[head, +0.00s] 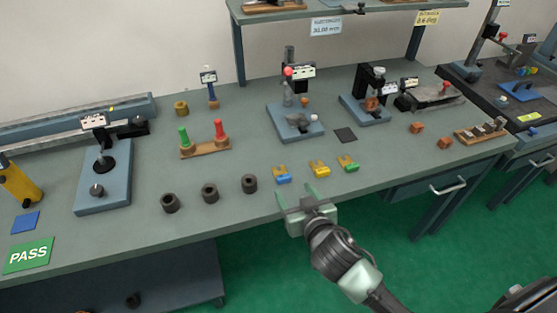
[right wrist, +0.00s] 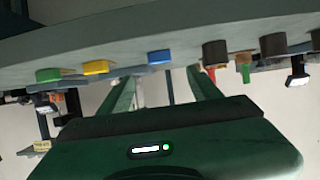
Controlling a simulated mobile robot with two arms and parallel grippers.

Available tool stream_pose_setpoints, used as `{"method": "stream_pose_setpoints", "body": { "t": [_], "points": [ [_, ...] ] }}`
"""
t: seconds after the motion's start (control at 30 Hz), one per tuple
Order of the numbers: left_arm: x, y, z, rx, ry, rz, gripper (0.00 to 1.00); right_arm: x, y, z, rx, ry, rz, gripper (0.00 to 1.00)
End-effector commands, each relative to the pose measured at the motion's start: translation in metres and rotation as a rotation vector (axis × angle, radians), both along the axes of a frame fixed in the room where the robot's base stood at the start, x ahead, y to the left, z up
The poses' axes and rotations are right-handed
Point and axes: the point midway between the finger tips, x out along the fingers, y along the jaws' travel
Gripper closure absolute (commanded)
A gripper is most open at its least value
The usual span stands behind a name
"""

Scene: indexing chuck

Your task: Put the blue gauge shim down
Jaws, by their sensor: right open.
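The blue gauge shim (head: 282,174) lies on the workbench near its front edge, leftmost in a row with a yellow shim (head: 319,168) and a green shim (head: 347,163). My right gripper (head: 297,192) is open and empty just in front of the bench edge, close to the blue shim and apart from it. In the right wrist view, which looks upside down, the blue shim (right wrist: 159,57) shows beyond the gap between the fingers (right wrist: 163,85). The yellow shim (right wrist: 95,67) and green shim (right wrist: 48,75) sit to its left there. My left gripper is not in view.
Several dark bushings (head: 209,193) stand left of the shims. Behind are a wooden stand with red and green plugs (head: 205,149), a blue-based fixture (head: 295,123) and a dark square pad (head: 345,135). A green PASS card (head: 28,256) lies at the left.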

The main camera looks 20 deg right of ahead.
Motion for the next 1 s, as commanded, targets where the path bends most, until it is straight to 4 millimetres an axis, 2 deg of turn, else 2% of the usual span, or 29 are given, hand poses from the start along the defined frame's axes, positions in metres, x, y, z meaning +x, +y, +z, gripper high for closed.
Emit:
{"method": "stream_pose_setpoints", "body": {
  "t": [0.03, 0.37, 0.7, 1.0],
  "points": [
    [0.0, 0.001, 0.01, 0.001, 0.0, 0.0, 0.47, -0.001, -0.002, 0.001, -0.003, 0.005, 0.006, 0.36],
    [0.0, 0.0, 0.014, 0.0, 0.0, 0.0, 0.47, 0.026, -0.001, -0.015, 0.002, 0.003, 0.009, 0.36],
    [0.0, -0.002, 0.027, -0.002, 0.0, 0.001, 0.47, 0.065, 0.001, -0.032, 0.003, 0.004, 0.008, 0.36],
    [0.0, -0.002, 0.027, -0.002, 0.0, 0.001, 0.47, 0.069, 0.002, -0.035, 0.005, 0.004, 0.009, 0.36]
  ]
}}
